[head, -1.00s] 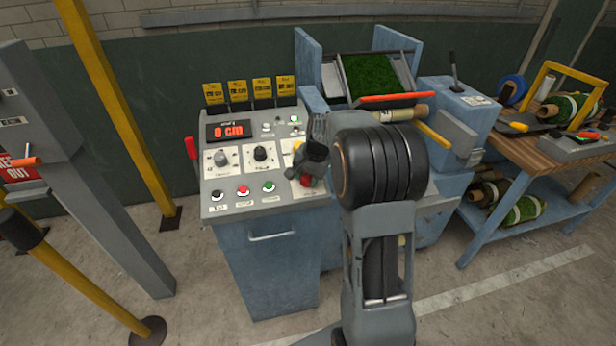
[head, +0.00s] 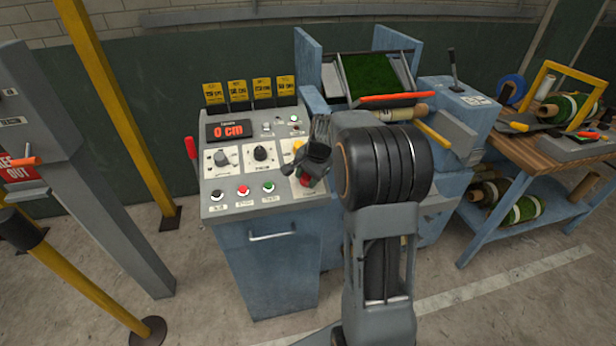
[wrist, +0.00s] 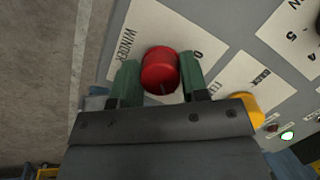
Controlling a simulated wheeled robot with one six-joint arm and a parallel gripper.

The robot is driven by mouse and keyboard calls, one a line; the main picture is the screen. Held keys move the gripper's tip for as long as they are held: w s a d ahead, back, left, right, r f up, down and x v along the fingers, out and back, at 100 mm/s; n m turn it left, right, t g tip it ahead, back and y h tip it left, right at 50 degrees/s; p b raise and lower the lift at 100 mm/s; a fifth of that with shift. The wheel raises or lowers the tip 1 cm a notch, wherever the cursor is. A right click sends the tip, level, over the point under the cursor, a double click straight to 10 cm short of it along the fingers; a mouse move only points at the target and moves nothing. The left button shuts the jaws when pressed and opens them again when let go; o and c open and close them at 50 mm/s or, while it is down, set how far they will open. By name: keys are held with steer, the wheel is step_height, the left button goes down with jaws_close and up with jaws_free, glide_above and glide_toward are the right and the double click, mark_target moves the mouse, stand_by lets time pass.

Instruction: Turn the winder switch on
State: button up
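The winder switch is a round red knob (wrist: 160,72) on a pale plate marked WINDER and 0, seen at a slant in the wrist view.
A yellow knob (wrist: 244,104) sits close to the right finger in the wrist view. The panel has a 0 cm display (head: 228,130), dials and a row of push buttons (head: 243,191).

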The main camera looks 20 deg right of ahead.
steer(key=o, duration=0.4)
steer(key=v, duration=1.3)
steer(key=shift+s+d+r, duration=0.1)
steer(key=shift+d+r, duration=0.05)
steer(key=shift+r, duration=0.25)
